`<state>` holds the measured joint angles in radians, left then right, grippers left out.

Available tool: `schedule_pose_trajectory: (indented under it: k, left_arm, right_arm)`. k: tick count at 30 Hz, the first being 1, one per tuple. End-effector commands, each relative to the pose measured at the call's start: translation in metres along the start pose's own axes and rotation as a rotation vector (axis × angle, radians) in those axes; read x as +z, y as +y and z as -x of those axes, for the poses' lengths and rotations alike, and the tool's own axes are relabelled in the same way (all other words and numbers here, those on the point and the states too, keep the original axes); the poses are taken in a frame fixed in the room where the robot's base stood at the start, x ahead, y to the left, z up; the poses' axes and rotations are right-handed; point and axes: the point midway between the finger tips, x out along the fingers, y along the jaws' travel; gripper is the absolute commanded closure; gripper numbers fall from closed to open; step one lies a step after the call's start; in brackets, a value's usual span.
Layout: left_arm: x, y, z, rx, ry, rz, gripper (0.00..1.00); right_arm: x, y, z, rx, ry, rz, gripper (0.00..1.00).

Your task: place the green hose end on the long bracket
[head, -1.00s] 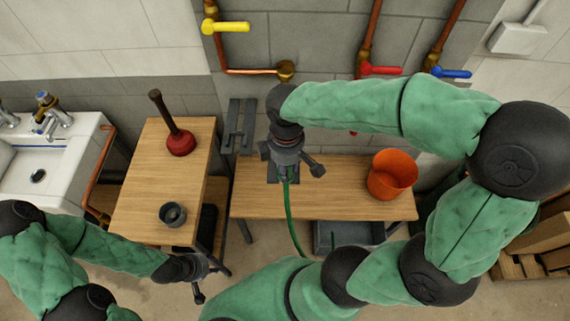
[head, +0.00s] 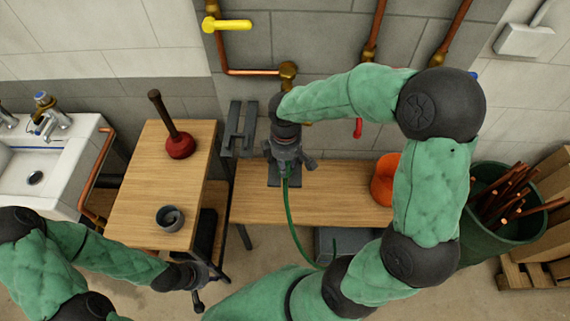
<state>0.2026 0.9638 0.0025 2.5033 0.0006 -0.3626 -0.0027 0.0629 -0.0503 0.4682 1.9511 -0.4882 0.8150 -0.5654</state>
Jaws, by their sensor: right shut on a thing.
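The green hose (head: 292,222) hangs from my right gripper (head: 291,168) and curves down past the bench's front edge. My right gripper is shut on the hose's upper end, which the gripper mostly hides. It is above the left part of the wooden bench. A dark grey two-armed bracket (head: 233,130) is on the wall just left of the gripper, apart from it. I cannot tell for sure that it is the long bracket. A dark plate (head: 273,180) shows beneath the gripper. My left gripper (head: 210,290) is open and empty, low in front of the left table.
The left table (head: 150,190) bears a red plunger (head: 180,145) and a dark cup (head: 170,217). An orange bucket (head: 384,180) stands on the bench (head: 335,195), partly behind my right arm. A green bin (head: 480,235) of copper pipes stands at right. Wall pipes (head: 255,72) run above.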

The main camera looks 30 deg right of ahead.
Motion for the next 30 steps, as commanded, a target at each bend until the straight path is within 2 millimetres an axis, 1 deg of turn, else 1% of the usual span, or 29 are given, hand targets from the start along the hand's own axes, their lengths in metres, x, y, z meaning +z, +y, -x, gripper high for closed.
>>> schedule_pose_trajectory:
  k: [7,11,12,14,25,28,30]
  left_arm:
    - [0.0,0.0,0.0,0.0,0.0,0.0,0.6]
    - [0.0,-0.001,-0.002,0.0,0.0,0.0,0.6]
    - [0.0,-0.001,-0.002,0.0,0.0,0.0,0.6]
    - [0.0,-0.001,-0.001,0.0,0.0,0.0,0.6]
    - [0.0,0.0,0.0,0.0,0.0,0.0,0.6]
    - [0.0,0.001,0.003,0.0,0.0,0.0,0.6]
    - [0.0,0.002,0.005,0.0,0.0,0.0,0.6]
  right_arm:
    - [0.0,0.001,0.0,0.002,0.001,0.0,1.0]
    - [0.0,0.0,-0.004,0.002,0.001,0.0,1.0]
    - [0.0,0.0,-0.003,0.001,0.001,0.0,0.59]
    - [0.0,0.0,-0.003,0.001,0.001,0.0,0.44]
    - [0.0,0.0,-0.001,0.001,0.001,0.0,0.44]
    - [0.0,0.001,0.007,0.003,0.001,0.0,0.44]
    - [-0.001,0.001,0.018,0.004,0.002,0.001,0.44]
